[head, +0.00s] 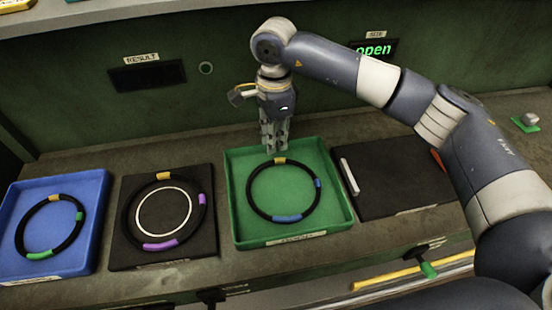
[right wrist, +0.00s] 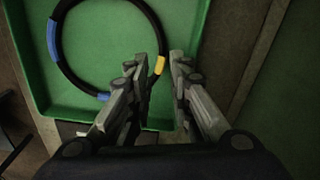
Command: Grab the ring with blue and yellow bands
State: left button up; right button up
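The ring with blue and yellow bands (head: 249,190) is black and lies flat in the green tray (head: 337,208). Its yellow band is at the far side, with blue bands at the right and the near side. In the right wrist view the ring (right wrist: 156,32) passes toward my open fingers. My right gripper (head: 275,149) points down over the tray's far edge, by the yellow band. In the right wrist view my right gripper (right wrist: 156,62) has one fingertip on each side of the yellow band, with gaps. Whether the fingers reach the ring's height is unclear. My left gripper is out of view.
A blue tray (head: 88,250) at left holds a ring with green and yellow bands. A black board (head: 125,253) beside it holds a ring with purple and yellow bands around a white circle. Another black board (head: 400,190) lies right of the green tray. A green wall (head: 100,110) stands behind.

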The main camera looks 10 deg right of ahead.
aim_at(271, 160)
jog(key=shift+w, duration=0.15)
jog(key=shift+s+f+p, duration=0.2)
jog(key=shift+f+p, duration=0.55)
jog(key=shift+f, duration=0.15)
jog(key=shift+s+a+f+p, duration=0.1)
jog(key=shift+a+f+p, duration=0.15)
jog(key=shift+p, duration=0.1)
jog(key=f, duration=0.1)
jog(key=f+p, duration=0.1)
jog(key=f, duration=0.1)
jog(key=f+p, duration=0.1)
jog(key=shift+w+a+f, duration=0.15)
jog(key=shift+w+a, duration=0.1)
jog(key=shift+f, duration=0.2)
jog(key=c, duration=0.4)
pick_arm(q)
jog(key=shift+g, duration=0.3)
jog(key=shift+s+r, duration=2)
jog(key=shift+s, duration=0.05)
pick_arm(e)
grip_shut()
